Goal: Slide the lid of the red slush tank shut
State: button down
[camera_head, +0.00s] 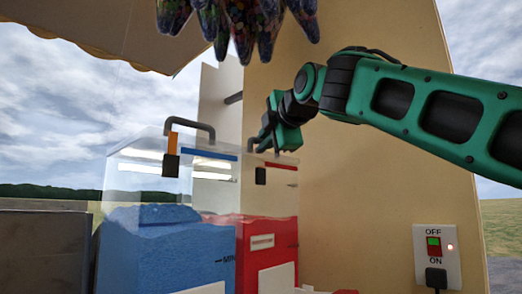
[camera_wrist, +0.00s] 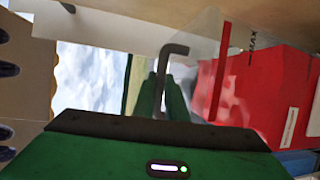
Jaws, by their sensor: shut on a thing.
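The red slush tank (camera_head: 266,235) is a clear box with red slush in its lower part, right of the blue one in the head view. Its slush also shows at the right of the wrist view (camera_wrist: 265,95). A dark bent handle (camera_head: 252,143) stands at the top of the tank; it shows as a grey hook (camera_wrist: 172,55) in the wrist view. My gripper (camera_head: 266,137) is at this handle, its green fingers (camera_wrist: 163,98) shut around the handle's lower part. The lid is see-through, and how far it stands open is hard to tell.
A blue slush tank (camera_head: 165,255) with its own handle (camera_head: 192,124) stands close on the left. A cream wall (camera_head: 365,180) with a switch box (camera_head: 436,250) is on the right. Dark, speckled hanging things (camera_head: 240,22) are overhead.

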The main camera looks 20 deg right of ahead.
jog(key=c, duration=2.1)
grip_release()
jog(key=shift+s+d+f, duration=0.1)
jog(key=shift+f, duration=0.1)
jog(key=shift+s+d, duration=0.1)
jog(key=shift+s, duration=0.05)
jog(key=shift+r, duration=0.1)
jog(key=s, duration=0.3)
jog(key=s+r, duration=0.1)
jog(key=s, duration=0.6)
jog(key=shift+s+r, duration=0.15)
jog(key=shift+r, duration=0.25)
